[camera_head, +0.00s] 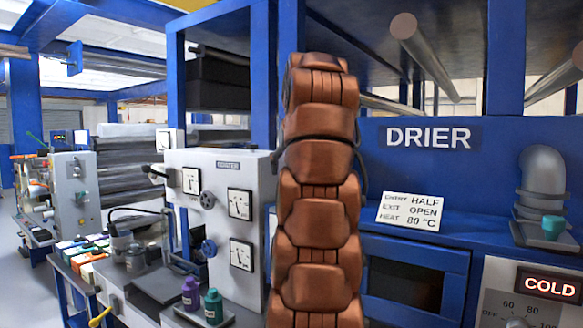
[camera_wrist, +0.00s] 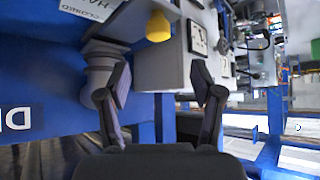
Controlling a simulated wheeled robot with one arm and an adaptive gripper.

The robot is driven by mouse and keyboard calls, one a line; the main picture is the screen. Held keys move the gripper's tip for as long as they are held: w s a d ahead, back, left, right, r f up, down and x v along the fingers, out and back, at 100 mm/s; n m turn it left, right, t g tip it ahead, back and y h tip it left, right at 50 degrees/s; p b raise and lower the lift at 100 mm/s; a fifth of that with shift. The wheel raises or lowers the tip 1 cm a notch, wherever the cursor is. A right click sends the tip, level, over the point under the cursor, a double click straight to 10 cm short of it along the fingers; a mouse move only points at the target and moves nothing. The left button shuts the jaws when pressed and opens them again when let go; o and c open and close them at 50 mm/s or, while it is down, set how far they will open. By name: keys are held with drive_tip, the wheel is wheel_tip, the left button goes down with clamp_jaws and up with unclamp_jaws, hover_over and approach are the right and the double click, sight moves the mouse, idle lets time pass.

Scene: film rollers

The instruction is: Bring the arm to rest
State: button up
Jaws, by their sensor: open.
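My arm (camera_head: 318,190) is copper-coloured and segmented. It stands upright in the middle of the head view, in front of the blue drier frame. My gripper (camera_wrist: 161,82) shows only in the wrist view. Its two dark fingers are spread apart with nothing between them. A grey cabinet face with a yellow knob (camera_wrist: 158,27) lies beyond the fingertips. A grey pipe (camera_wrist: 99,70) shows behind the left finger, and I cannot tell how far off it is.
The drier sign (camera_head: 428,136), a settings card (camera_head: 410,209) and a grey pipe elbow (camera_head: 543,180) are right of my arm. A grey gauge panel (camera_head: 222,205) stands left, with a purple bottle (camera_head: 190,294) and a green bottle (camera_head: 213,306) below. A COLD display (camera_head: 549,284) is lower right.

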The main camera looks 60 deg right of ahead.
idle(0.5)
drive_tip(key=w+a+f+n+y+p, duration=0.1)
drive_tip(key=w+a+f+y, duration=0.1)
drive_tip(key=w+a+f, duration=0.3)
drive_tip(key=w+a+f+n+g+y+p, duration=0.1)
drive_tip(key=a+f, duration=0.1)
drive_tip(key=a, duration=0.5)
drive_tip(key=w+a+f+n+y, duration=0.1)
drive_tip(key=w+a+f+y, duration=0.2)
drive_tip(key=a, duration=0.4)
drive_tip(key=s+a+f+n+g+p, duration=0.1)
drive_tip(key=a+f+n+g, duration=0.1)
drive_tip(key=a+f, duration=0.6)
drive_tip(key=s+a+f+n+g+y+p, duration=0.1)
drive_tip(key=s+a+f+n+g+p, duration=0.1)
drive_tip(key=s+a+f, duration=1.2)
drive_tip(key=s+a+n+g, duration=0.1)
drive_tip(key=s+a, duration=0.1)
drive_tip(key=shift+a+f+g, duration=0.3)
drive_tip(key=shift+n+g, duration=0.7)
drive_tip(key=s+f, duration=0.1)
drive_tip(key=s, duration=0.1)
drive_tip(key=s+a+f, duration=0.1)
drive_tip(key=s+f, duration=0.1)
drive_tip(key=s, duration=0.1)
drive_tip(key=s+a+f+p, duration=0.1)
drive_tip(key=s+f, duration=0.1)
drive_tip(key=s, duration=0.1)
drive_tip(key=shift+f, duration=0.15)
